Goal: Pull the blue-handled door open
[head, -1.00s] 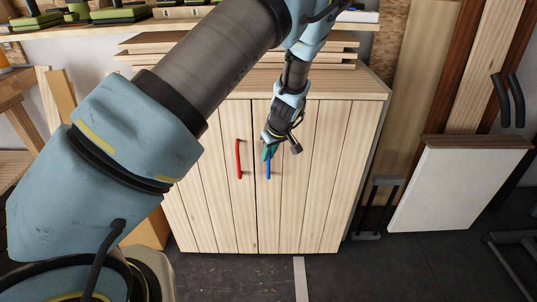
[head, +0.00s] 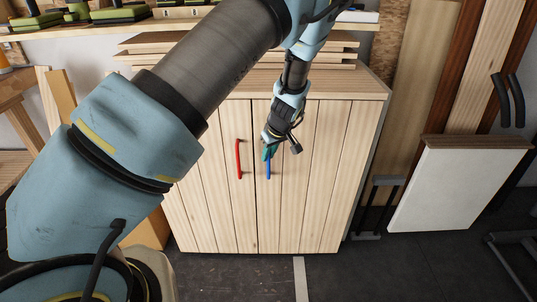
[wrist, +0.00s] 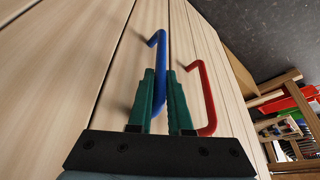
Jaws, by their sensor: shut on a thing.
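The wooden cabinet has two doors that look closed in the head view. The blue handle (head: 268,169) is on the right door (head: 307,190), and the red handle (head: 238,159) is on the left door (head: 215,205). My gripper (head: 269,152) is at the upper part of the blue handle. In the wrist view, the blue handle (wrist: 161,50) runs down between the green fingers of my gripper (wrist: 160,85), which are shut on it. The red handle (wrist: 207,90) is beside the right finger there. The fingers hide part of the blue handle.
Stacked boards (head: 340,50) lie on top of the cabinet. A white panel (head: 455,185) and tall planks (head: 415,80) stand at the right. The dark floor (head: 340,270) in front of the cabinet is clear, apart from a pale stripe.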

